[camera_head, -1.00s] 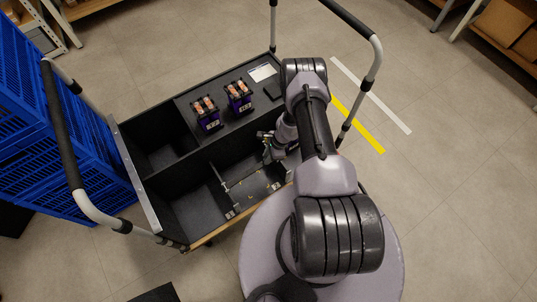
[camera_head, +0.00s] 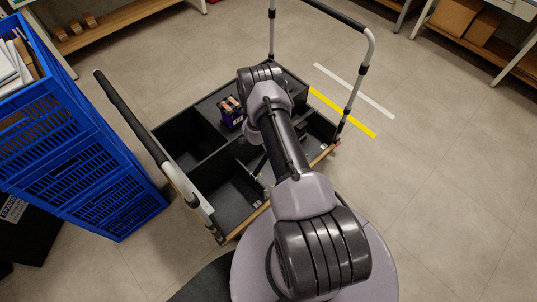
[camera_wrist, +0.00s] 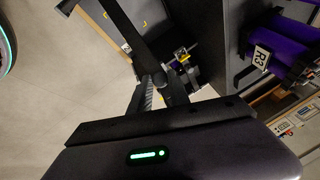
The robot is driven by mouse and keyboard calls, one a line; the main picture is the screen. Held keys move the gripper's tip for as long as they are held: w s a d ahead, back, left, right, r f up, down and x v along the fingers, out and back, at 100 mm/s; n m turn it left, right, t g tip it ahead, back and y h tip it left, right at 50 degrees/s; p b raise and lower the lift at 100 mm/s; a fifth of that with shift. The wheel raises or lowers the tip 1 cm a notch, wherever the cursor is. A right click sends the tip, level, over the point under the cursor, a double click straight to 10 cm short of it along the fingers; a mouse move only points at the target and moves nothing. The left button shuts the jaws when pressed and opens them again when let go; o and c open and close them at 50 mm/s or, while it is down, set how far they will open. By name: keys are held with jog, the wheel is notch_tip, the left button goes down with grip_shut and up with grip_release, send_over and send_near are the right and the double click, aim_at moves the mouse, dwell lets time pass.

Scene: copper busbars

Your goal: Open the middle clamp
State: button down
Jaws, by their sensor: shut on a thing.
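My gripper (camera_wrist: 158,92) shows in the wrist view, its dark fingers closed together around the lower end of a dark bar (camera_wrist: 122,22). A small metal piece with yellow parts (camera_wrist: 183,58), perhaps a clamp, is just right of the fingers. I cannot tell whether it is the middle clamp or how it stands. A purple block marked R3 (camera_wrist: 287,50) is at the right. In the head view a purple block with copper pieces (camera_head: 231,112) stands in the black cart (camera_head: 188,131). My arm hides the gripper and the area around it there.
The cart has raised side handles, with a black grip (camera_head: 130,117) on the left and a pale frame (camera_head: 362,75) on the right. Blue crates (camera_head: 80,135) stand close at the left. Shelves line the back. Floor is open at the right.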

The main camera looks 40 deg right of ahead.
jog(key=a+r+h+b, duration=0.3)
jog(key=a+h+b, duration=0.2)
jog(key=a, duration=0.8)
jog(key=shift+s+n+t+h, duration=0.15)
jog(key=shift+n+t+h, duration=0.2)
jog(key=shift+h, duration=0.65)
jog(key=c, duration=1.3)
grip_release()
jog(key=shift+o, duration=0.2)
jog(key=shift+d, duration=0.1)
